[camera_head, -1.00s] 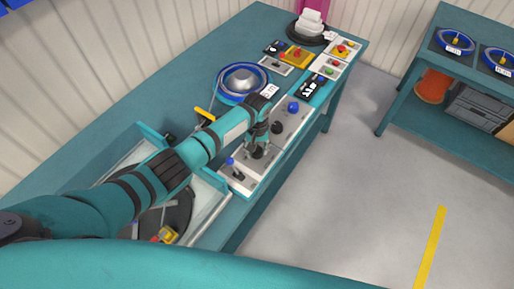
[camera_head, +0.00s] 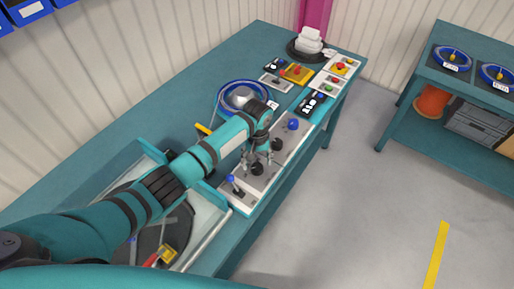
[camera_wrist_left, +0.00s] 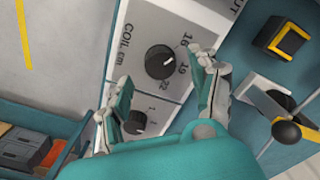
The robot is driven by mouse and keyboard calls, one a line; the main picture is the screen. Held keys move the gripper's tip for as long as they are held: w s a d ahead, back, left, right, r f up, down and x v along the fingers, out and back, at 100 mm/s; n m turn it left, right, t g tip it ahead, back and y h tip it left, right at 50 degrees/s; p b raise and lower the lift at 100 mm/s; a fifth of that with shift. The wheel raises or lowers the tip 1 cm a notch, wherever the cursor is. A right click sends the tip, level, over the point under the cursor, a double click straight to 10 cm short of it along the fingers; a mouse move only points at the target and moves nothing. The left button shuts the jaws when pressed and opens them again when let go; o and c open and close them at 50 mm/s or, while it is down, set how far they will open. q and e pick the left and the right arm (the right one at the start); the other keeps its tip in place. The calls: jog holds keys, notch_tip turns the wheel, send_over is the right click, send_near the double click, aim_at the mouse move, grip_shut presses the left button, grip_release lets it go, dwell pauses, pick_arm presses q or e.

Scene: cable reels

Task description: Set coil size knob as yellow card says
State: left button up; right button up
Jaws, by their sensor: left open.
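In the left wrist view, the black coil size knob (camera_wrist_left: 160,62) sits on a pale panel marked "COIL cm", with 16, 19 and 22 beside it. A small pale mark on it appears to face near 19, but is too small to be sure. My left gripper (camera_wrist_left: 163,92) is open and empty, its fingers apart above the panel just below this knob in the picture. In the head view, my left gripper (camera_head: 256,157) hangs over the control panel (camera_head: 218,188), near the coil size knob (camera_head: 257,169). I cannot identify a yellow card. My right gripper is out of view.
A second black knob (camera_wrist_left: 135,122) is close to the left finger. A blue-tipped lever (camera_head: 231,179) and a blue button (camera_head: 293,124) flank the knobs. A blue cable reel (camera_head: 222,98) lies behind. Open floor (camera_head: 350,200) is to the right.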

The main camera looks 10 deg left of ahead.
aim_at(257, 167)
pick_arm(q)
notch_tip(257, 167, up, 8)
dwell(0.8)
